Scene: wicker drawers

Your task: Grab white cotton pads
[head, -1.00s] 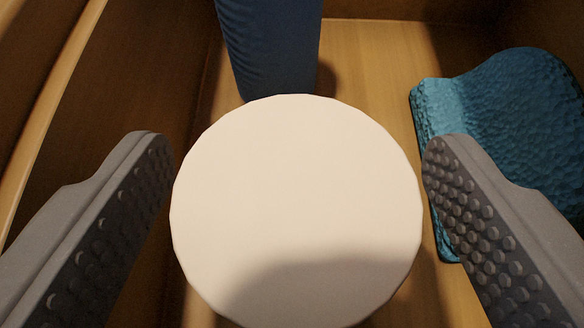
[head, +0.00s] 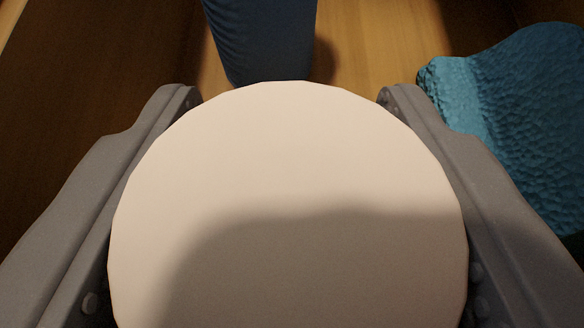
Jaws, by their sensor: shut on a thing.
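The white cotton pads (head: 290,170) show as a large round pale disc, seen from above, filling the middle of the head view. My gripper (head: 290,100) has one finger on each side of the disc, and it is shut on the pads. The studded inner faces of the fingers are mostly hidden against the disc's sides. A shadow covers the lower part of the disc. How deep the stack goes below its top face is hidden.
A dark blue ribbed object (head: 262,40) stands just behind the pads. A teal, bumpy-textured item (head: 525,120) lies to the right, close to the right finger. The wooden drawer floor (head: 375,45) shows behind, with a wooden wall (head: 70,90) at left.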

